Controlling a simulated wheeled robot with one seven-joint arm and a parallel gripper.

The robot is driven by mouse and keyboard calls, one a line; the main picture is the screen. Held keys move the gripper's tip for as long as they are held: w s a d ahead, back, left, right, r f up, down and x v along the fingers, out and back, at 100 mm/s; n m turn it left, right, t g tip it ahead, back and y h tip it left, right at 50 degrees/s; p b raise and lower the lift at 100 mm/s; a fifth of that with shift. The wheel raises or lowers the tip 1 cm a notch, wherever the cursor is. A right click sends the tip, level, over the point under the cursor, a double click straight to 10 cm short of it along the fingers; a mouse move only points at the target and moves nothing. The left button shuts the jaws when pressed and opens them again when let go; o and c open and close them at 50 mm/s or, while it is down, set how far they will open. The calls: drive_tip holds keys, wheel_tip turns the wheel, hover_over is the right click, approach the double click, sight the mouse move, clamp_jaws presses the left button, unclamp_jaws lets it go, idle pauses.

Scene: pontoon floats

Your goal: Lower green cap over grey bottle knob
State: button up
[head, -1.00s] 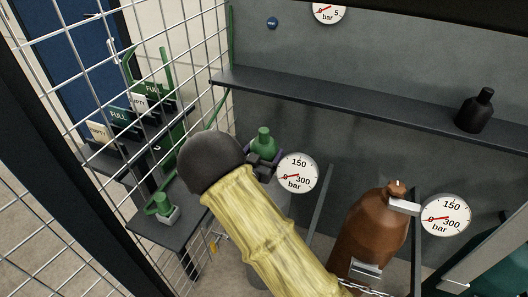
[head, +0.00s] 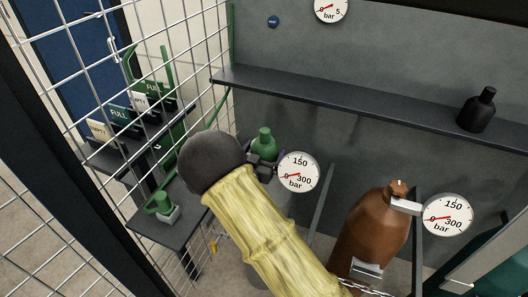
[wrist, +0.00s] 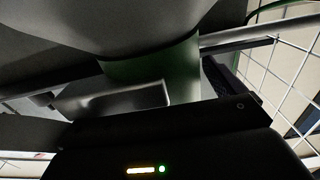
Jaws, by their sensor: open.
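A green cap (head: 264,142) stands upright in the head view, just beyond the dark end of my arm and left of a gauge. The grey bottle (head: 277,196) is below it, mostly hidden by my yellow-sleeved arm. My gripper (head: 263,163) is open at the near side of the cap, its fingers partly hidden behind my wrist. In the wrist view a green surface (wrist: 180,68) lies close in front of the gripper, under a large grey rounded shape. The grey knob is not visible, and I cannot tell whether the cap is fully seated on it.
A gauge (head: 298,172) is close right of the gripper. A brown bottle (head: 370,235) with another gauge (head: 447,216) stands right. A dark shelf (head: 350,105) carries a black bottle (head: 477,110). Wire mesh (head: 110,75) bounds the left; another green piece (head: 162,201) stands on a low shelf.

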drive_tip(key=b+v, duration=0.2)
drive_tip(key=v, duration=1.5)
drive_tip(key=shift+s, duration=0.2)
drive_tip(key=shift+r, duration=0.1)
